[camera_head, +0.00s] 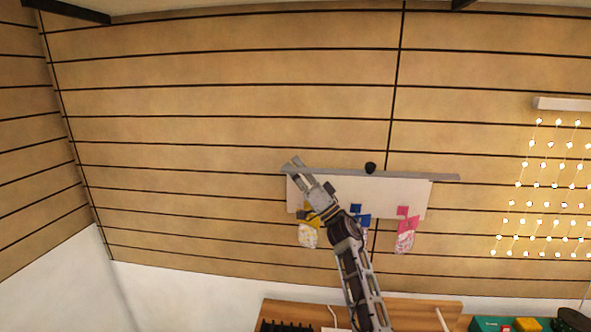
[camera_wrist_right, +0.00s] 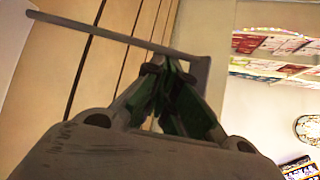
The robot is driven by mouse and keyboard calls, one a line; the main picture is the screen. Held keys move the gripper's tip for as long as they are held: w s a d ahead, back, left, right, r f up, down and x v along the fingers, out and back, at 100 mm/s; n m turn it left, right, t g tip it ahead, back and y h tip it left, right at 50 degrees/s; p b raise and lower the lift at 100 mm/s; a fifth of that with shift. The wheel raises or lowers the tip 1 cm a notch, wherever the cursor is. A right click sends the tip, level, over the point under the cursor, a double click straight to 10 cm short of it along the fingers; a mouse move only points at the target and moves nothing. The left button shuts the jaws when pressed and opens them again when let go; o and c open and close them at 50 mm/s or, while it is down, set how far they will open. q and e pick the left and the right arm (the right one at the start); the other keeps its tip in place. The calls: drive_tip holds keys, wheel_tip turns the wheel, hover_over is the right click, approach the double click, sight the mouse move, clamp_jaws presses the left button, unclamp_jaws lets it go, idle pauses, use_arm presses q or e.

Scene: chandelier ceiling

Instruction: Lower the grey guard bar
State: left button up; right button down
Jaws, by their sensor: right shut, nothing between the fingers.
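The grey guard bar (camera_head: 415,176) runs nearly level along the top of a white panel (camera_head: 395,196) on the plank wall. In the right wrist view the bar (camera_wrist_right: 110,34) crosses beyond the fingertips and bends at its right end. My right gripper (camera_head: 296,167) is at the bar's left end, shut and empty. In the wrist view its fingertips (camera_wrist_right: 168,70) come together close to the bar; I cannot tell if they touch it. My right forearm hides part of the panel. My left gripper is not in view.
A black knob (camera_head: 370,168) sits at the bar's middle. Below hang a yellow-topped packet (camera_head: 308,236), a blue tag (camera_head: 362,219) and a pink packet (camera_head: 405,238). Strings of lit bulbs (camera_head: 546,190) hang at right. A wooden surface (camera_head: 400,312) with items is below.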

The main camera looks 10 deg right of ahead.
drive_tip(key=shift+s+f+n+g+y+b, duration=0.1)
drive_tip(key=shift+f+n+g+y+b, duration=0.2)
drive_tip(key=shift+n+y, duration=0.15)
drive_tip(key=shift+s+f+n+g+y+b, duration=0.15)
drive_tip(key=shift+f+n+g+y+b, duration=0.15)
drive_tip(key=shift+n+b, duration=0.2)
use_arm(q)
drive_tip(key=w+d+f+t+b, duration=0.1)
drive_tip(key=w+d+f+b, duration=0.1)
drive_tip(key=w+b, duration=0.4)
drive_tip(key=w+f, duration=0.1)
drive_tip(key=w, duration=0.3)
use_arm(e)
drive_tip(key=f+n+g+y, duration=0.1)
drive_tip(key=n+g, duration=0.1)
drive_tip(key=n, duration=0.1)
drive_tip(key=s+f+n+g+y, duration=0.1)
drive_tip(key=f+n+g+y, duration=0.1)
drive_tip(key=n+g, duration=0.1)
drive_tip(key=f+n+g+y, duration=0.1)
drive_tip(key=n+g+y, duration=0.1)
drive_tip(key=n, duration=0.1)
drive_tip(key=shift+s+a+f, duration=0.15)
drive_tip(key=shift+f, duration=0.25)
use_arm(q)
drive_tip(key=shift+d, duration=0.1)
use_arm(e)
drive_tip(key=shift+f, duration=0.25)
